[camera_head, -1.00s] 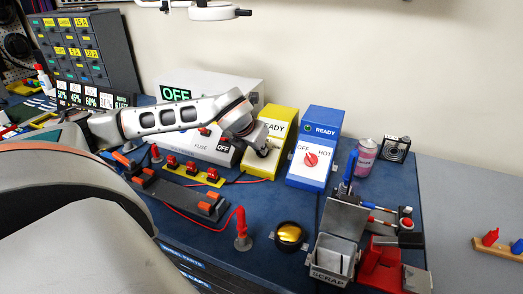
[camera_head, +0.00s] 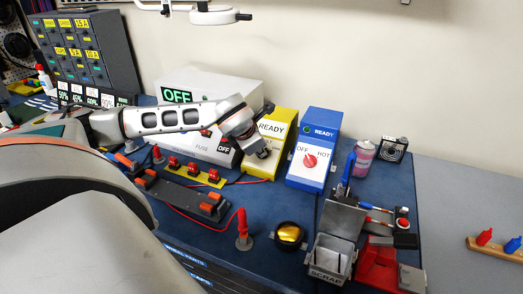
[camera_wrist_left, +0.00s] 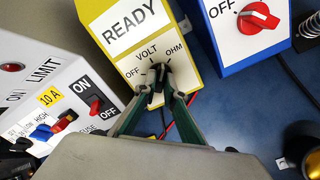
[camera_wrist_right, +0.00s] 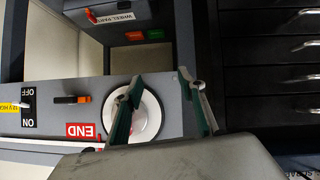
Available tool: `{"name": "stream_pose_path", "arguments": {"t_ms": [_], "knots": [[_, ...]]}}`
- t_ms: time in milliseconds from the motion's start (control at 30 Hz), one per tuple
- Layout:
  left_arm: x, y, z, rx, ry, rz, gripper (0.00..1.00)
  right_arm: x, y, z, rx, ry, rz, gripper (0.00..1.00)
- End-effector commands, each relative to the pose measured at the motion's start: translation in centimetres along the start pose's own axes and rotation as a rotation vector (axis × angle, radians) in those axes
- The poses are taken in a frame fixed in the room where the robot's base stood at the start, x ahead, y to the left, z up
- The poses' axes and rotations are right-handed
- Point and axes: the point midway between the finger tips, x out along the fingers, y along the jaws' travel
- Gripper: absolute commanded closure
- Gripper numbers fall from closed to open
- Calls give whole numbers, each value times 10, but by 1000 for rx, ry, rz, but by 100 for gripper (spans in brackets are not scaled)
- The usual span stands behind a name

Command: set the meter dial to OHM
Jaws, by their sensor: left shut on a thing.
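The meter is a yellow box (camera_head: 285,116) with a READY display, and it also shows in the left wrist view (camera_wrist_left: 130,27). Its white front panel carries OFF, VOLT and OHM marks around a black dial (camera_wrist_left: 158,74). My left gripper (camera_wrist_left: 160,94) is shut on the dial, with a green-lined finger on each side. The fingers partly cover the dial, so its exact pointing is hard to tell; it looks near VOLT. In the head view the left gripper (camera_head: 263,151) is at the meter's front. My right gripper (camera_wrist_right: 160,82) is open and empty, its fingers apart in front of a white round part.
A blue box (camera_head: 315,130) with an OFF/HOT knob stands right of the meter. A white box (camera_head: 215,90) with switches stands left. Red wires, a scrap bin (camera_head: 330,262) and a yellow-topped round pot (camera_head: 290,235) are on the blue mat.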

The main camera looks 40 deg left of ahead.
Motion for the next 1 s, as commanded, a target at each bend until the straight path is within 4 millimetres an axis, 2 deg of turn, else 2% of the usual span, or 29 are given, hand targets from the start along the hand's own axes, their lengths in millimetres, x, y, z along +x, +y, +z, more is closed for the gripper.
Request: {"name": "stream_pose_path", "arguments": {"t_ms": [233, 600, 800, 833, 900, 1000], "knots": [[-1, 0, 0, 209, 2, -2, 100, -6, 2, -11, 0, 3, 1, 60], [0, -1, -1, 238, 2, -2, 100, -6, 2, -11, 0, 3, 1, 60], [0, -1, 0, 327, 2, -2, 100, -9, 3, -16, 0, 4, 1, 60], [0, -1, 0, 327, 2, -2, 85, -8, 3, -16, 0, 4, 1, 60], [0, -1, -1, 326, 2, -2, 69, -8, 2, -15, 0, 4, 1, 60], [0, -1, 0, 325, 1, -2, 69, -8, 2, -15, 0, 4, 1, 60]]}}
